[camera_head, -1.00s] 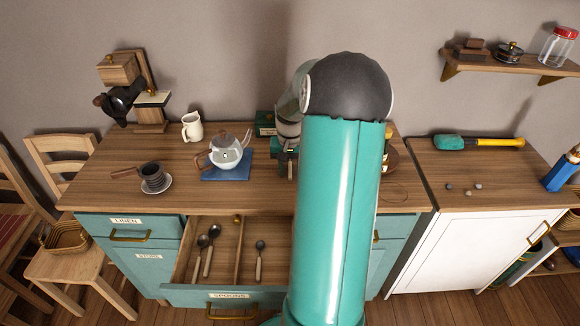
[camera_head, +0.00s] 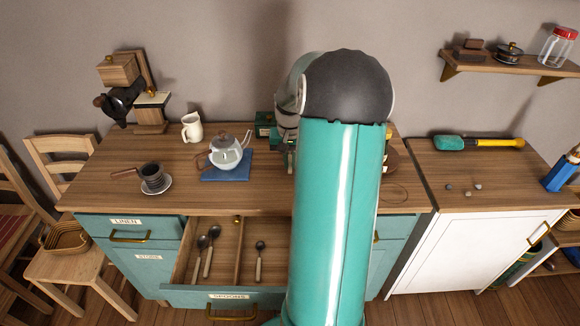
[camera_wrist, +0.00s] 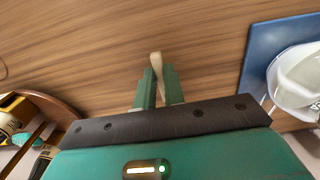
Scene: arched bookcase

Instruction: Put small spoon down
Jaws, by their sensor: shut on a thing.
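In the wrist view my gripper (camera_wrist: 158,78) is shut on the small spoon (camera_wrist: 157,63). A pale, narrow part of the spoon shows between the green fingertips, over the wooden counter (camera_wrist: 90,40). Its other end is hidden, and I cannot tell whether it touches the counter. In the head view my teal arm hides most of the gripper and the spoon. The open spoons drawer (camera_head: 235,297) holds several spoons: two dark ones (camera_head: 210,255) left of the divider and one (camera_head: 259,262) right of it.
A dark cup on a saucer (camera_head: 153,182) and a white jug (camera_head: 192,127) are farther left. Bare counter lies in front of the mat.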

